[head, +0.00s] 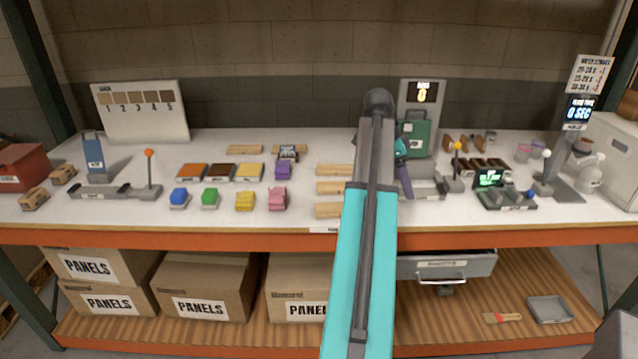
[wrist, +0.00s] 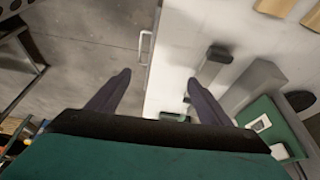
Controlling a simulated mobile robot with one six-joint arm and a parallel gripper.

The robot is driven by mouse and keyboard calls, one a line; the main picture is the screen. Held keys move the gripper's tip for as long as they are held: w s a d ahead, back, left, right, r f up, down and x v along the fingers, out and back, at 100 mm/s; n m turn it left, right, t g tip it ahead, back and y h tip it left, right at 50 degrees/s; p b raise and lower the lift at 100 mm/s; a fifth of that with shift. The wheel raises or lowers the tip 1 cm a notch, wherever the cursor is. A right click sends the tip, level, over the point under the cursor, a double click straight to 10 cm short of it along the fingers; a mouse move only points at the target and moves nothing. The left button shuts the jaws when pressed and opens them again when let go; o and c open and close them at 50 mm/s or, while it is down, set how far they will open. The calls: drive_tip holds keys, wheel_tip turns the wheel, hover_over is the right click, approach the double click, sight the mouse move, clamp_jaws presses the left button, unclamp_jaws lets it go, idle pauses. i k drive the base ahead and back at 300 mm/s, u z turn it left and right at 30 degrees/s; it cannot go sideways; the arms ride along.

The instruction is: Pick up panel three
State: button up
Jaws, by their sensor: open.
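Several light wooden panels lie on the white table, just left of my arm in the head view: one at the back (head: 335,170), one in the middle (head: 330,187) and one at the front (head: 328,210). My arm hides their right ends. I see no numbers on them, so I cannot tell which is panel three. Parts of wooden panels (wrist: 276,6) show at the top right of the wrist view. My gripper (wrist: 158,77) is open, with nothing between its fingers, over the table's front edge. In the head view one dark finger (head: 405,180) shows right of my arm.
More wooden strips (head: 245,149) lie at the back. Colored blocks (head: 210,198) and a lever device (head: 115,190) stand left. A drawer (head: 448,266) hangs below the table's orange edge (head: 200,239).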

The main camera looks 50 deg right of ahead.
sight(324, 187)
drive_tip(key=z, duration=0.05)
drive_tip(key=i, duration=0.95)
